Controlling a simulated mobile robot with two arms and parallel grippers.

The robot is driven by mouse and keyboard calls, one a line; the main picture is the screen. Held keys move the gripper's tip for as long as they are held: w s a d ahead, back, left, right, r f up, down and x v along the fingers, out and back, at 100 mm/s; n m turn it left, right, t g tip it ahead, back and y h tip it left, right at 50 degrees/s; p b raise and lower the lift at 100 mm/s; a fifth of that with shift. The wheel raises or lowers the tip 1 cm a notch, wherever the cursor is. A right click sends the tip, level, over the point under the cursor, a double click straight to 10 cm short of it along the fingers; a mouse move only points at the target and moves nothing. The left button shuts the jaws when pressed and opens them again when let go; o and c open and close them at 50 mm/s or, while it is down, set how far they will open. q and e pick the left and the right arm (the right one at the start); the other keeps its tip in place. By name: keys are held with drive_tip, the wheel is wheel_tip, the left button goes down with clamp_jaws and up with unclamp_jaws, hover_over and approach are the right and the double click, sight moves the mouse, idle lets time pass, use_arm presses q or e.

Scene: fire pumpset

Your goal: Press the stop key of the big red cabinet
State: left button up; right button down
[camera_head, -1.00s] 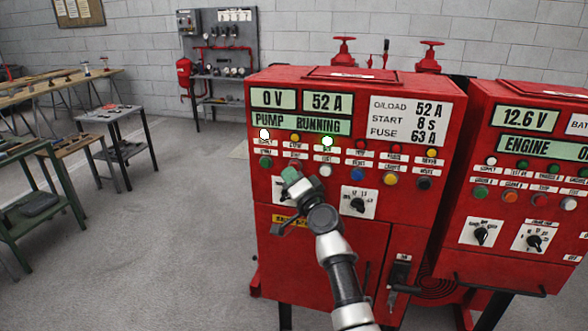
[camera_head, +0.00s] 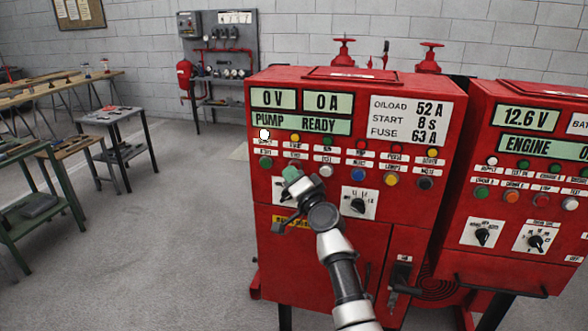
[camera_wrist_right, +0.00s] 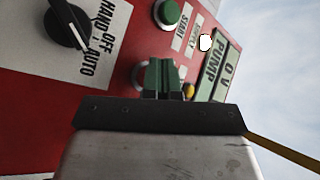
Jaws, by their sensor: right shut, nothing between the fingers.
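The big red cabinet (camera_head: 330,240) stands in the middle of the head view. Its displays (camera_head: 300,126) read "0 V", "0 A" and "PUMP READY". My right gripper (camera_head: 289,176) is shut and empty, with its green fingertips at the lower button row, just right of the green start key (camera_head: 265,162). The key behind the fingertips is mostly hidden, and its label is too small to read. In the right wrist view, the shut fingers (camera_wrist_right: 161,76) overlap a button's pale ring (camera_wrist_right: 138,76), below the green start key (camera_wrist_right: 167,13). Contact cannot be made out. My left gripper is not in view.
A rotary switch marked HAND, OFF, AUTO (camera_wrist_right: 68,24) is near the fingers in the wrist view. A white key (camera_head: 326,171) lies right of the gripper. A second red cabinet (camera_head: 500,260) stands at the right. Workbenches (camera_head: 110,118) are at the left, with clear floor between.

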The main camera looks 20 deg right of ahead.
drive_tip(key=shift+s, duration=0.1)
drive_tip(key=shift+s+a+p, duration=0.45)
drive_tip(key=shift+s+p, duration=0.05)
drive_tip(key=shift+s, duration=0.1)
drive_tip(key=s+a+p, duration=0.1)
drive_tip(key=s, duration=0.1)
drive_tip(key=s+a+p, duration=0.1)
drive_tip(key=s+p, duration=0.1)
drive_tip(key=shift+a, duration=0.4)
idle(0.5)
